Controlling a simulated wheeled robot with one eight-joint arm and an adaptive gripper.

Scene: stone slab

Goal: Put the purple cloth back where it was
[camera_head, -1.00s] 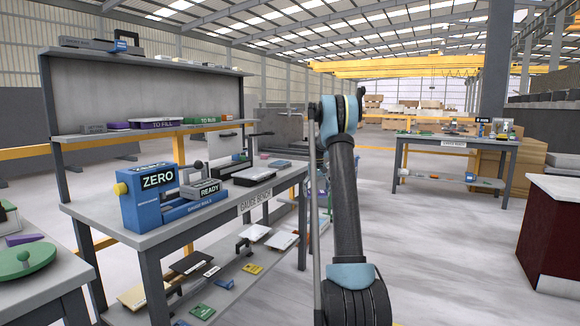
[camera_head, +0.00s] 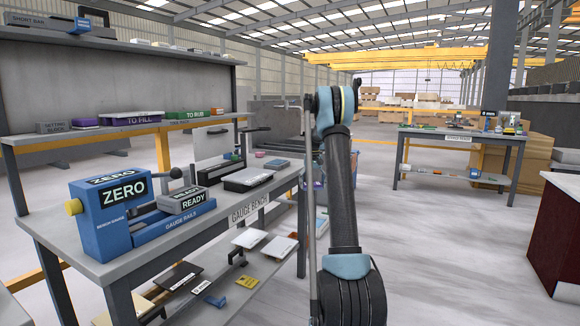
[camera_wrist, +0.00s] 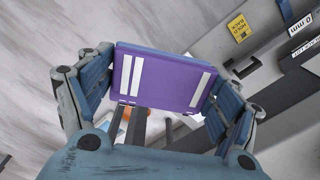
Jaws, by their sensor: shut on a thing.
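The purple cloth (camera_wrist: 160,79) fills the middle of the wrist view as a flat, folded purple pad with white stripes and a blue edge along its top. My gripper (camera_wrist: 166,84) is shut on it, with one finger at its left side and one at its right. It is held in the air over the floor and bench area. In the head view my arm rises in the middle and hides my gripper; I cannot make out the cloth there.
The gauge bench (camera_head: 250,212) stands at left with a blue ZERO gauge (camera_head: 122,212). Its upper shelf holds a purple TO FILL tray (camera_head: 132,118) and a green TO RUB tray (camera_head: 193,115). Cards lie on its lower shelf. Another bench (camera_head: 460,140) stands far right. Open floor lies between.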

